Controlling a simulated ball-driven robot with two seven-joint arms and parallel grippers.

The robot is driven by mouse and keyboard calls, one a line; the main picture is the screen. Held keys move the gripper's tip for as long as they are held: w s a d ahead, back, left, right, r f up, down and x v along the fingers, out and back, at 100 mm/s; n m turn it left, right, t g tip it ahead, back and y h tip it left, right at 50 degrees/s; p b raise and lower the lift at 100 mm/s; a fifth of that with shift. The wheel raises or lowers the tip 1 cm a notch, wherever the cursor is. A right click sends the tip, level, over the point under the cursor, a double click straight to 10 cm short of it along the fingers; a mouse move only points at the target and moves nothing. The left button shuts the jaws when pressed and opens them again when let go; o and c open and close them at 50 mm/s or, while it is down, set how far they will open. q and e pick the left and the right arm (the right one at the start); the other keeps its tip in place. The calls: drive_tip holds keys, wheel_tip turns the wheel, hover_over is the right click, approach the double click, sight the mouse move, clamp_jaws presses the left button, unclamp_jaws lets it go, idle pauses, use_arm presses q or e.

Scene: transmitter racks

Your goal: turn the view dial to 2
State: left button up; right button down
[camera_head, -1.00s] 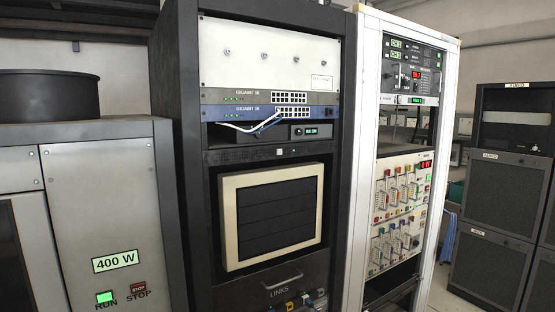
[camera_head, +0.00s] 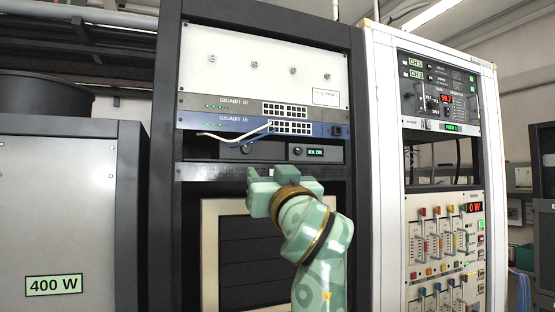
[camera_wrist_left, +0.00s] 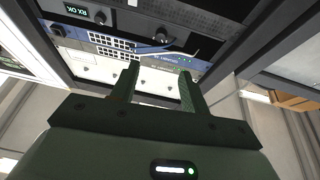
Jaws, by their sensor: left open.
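No dial carries a readable "view" label, so I cannot tell which one it is. A dark round knob (camera_head: 247,148) sits on the black panel under the network switches. A smaller knob (camera_head: 297,151) sits beside the green RX OK display (camera_head: 315,152). Both also show in the wrist view, which is turned over: the dark knob (camera_wrist_left: 161,35) and the smaller knob (camera_wrist_left: 100,17). My left gripper (camera_head: 255,178) is open and empty, just below the knobs in the head view. In the wrist view its two fingers (camera_wrist_left: 160,78) point toward the rack, apart from the knobs. My right gripper is not in view.
White cables (camera_head: 215,137) droop in front of the black panel from the blue switch (camera_head: 225,130). A white rack (camera_head: 385,180) with dials and sliders stands at the right. A grey 400 W cabinet (camera_head: 70,210) stands at the left.

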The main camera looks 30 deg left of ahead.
sight(247, 148)
use_arm(q)
drive_tip(key=p+x, duration=0.4)
drive_tip(key=x, duration=1.1)
drive_tip(key=shift+s+a, duration=0.1)
drive_tip(key=shift+s, duration=0.1)
drive_tip(key=shift+w+a+r, duration=0.15)
drive_tip(key=shift+w+a, duration=0.25)
drive_tip(key=shift+w, duration=0.05)
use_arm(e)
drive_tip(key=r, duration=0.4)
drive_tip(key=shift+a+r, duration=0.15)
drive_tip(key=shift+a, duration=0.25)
use_arm(q)
drive_tip(key=c, duration=1)
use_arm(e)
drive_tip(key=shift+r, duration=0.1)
